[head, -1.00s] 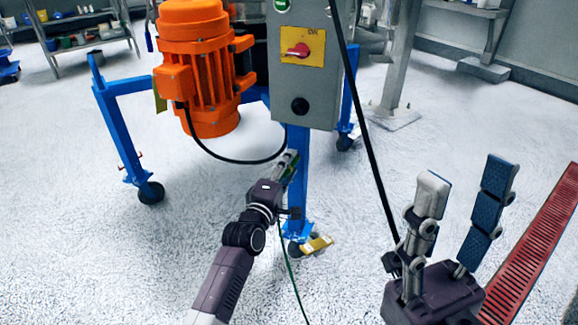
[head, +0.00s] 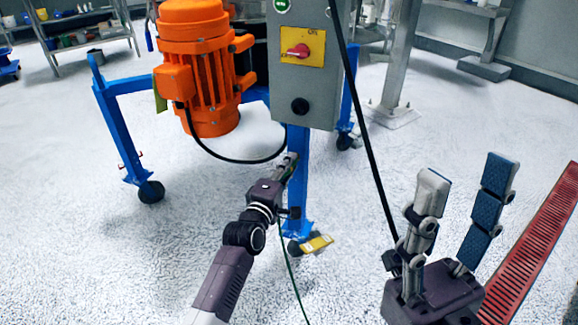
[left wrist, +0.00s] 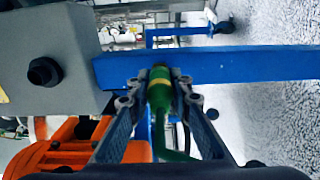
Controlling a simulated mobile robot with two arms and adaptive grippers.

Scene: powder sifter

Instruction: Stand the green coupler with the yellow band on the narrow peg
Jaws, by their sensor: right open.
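The green coupler with the yellow band (left wrist: 160,90) sits lengthwise between the fingers of my left gripper (left wrist: 159,84) in the left wrist view. The fingers look closed on its sides, and a green cable (left wrist: 187,135) runs from it. In the head view my left gripper (head: 289,160) is in front of the blue leg, below the grey box, and the coupler is mostly hidden by the fingers. The green cable (head: 287,262) hangs down there. My right gripper (head: 467,172) is open and empty at lower right. I cannot make out the narrow peg.
The grey box (head: 305,80) with a red switch and a black knob (head: 300,106) is above my left gripper. An orange motor (head: 210,75) hangs to its left. The blue leg (head: 299,190) stands on a caster with a yellow pedal (head: 316,244). A red grating (head: 540,240) lies right.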

